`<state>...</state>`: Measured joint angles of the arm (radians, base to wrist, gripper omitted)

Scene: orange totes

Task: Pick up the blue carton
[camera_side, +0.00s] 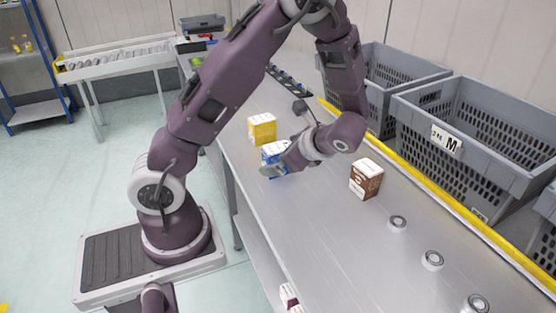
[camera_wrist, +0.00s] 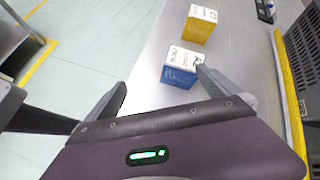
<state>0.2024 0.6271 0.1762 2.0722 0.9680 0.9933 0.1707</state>
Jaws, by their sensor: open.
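The blue carton (camera_side: 273,153) has a white top and stands on the grey metal table, partly hidden by my gripper (camera_side: 283,167) in the side view. In the wrist view the blue carton (camera_wrist: 181,67) stands upright just beyond the right finger's tip, and that fingertip overlaps its lower right edge. I cannot tell whether they touch. My gripper (camera_wrist: 162,84) is open with nothing between its fingers. The left finger is well to the left of the carton.
A yellow carton (camera_side: 262,129) stands behind the blue one, and a brown carton (camera_side: 366,179) stands to the right. Grey crates (camera_side: 478,135) line the far side behind a yellow rail (camera_side: 440,198).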

